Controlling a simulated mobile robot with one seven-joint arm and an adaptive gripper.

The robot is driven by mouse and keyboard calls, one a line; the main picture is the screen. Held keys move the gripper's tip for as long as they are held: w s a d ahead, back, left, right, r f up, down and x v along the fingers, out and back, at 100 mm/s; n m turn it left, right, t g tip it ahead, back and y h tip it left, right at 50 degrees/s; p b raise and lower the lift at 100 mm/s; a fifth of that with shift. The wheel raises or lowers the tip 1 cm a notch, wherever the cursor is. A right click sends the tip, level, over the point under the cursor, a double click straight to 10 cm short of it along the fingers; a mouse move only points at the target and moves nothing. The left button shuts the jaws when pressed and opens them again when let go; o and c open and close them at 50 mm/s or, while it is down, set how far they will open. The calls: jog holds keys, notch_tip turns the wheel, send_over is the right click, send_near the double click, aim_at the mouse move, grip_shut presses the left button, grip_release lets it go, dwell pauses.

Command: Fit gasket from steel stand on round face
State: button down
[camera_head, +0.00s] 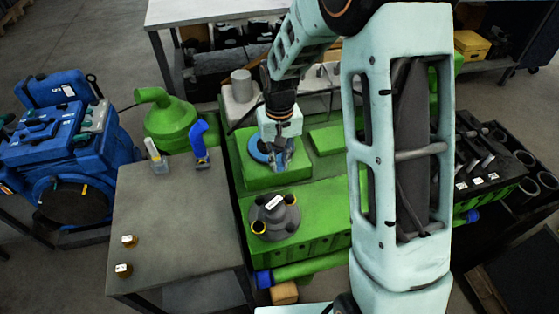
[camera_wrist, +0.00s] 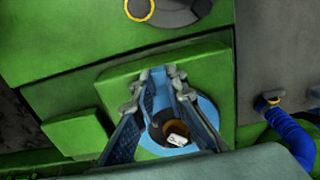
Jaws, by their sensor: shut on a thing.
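A flat blue ring, which I take to be the gasket (camera_head: 257,150), is at the raised green block (camera_head: 258,178) on the green engine. The blue ring also shows in the wrist view (camera_wrist: 208,110), around a dark centre with a brown round part and a white label (camera_wrist: 176,139). My gripper (camera_head: 281,158) is over the right side of the ring and points down. Its fingers (camera_wrist: 163,78) are shut on the ring as far as I can see. The contact and the round face under the ring are largely hidden, so I cannot tell whether the ring lies flush.
The grey steel stand (camera_head: 178,215) at left holds a blue-handled tool (camera_head: 199,142), a white-handled tool (camera_head: 155,155) and two small brown labelled parts. A dark grey round part (camera_head: 274,217) with knobs stands on the engine in front. A green funnel-shaped housing (camera_head: 168,122) is behind the stand.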

jog(key=c, duration=1.8)
grip_release()
jog(key=shift+c, duration=0.2)
notch_tip(320, 180, up, 12)
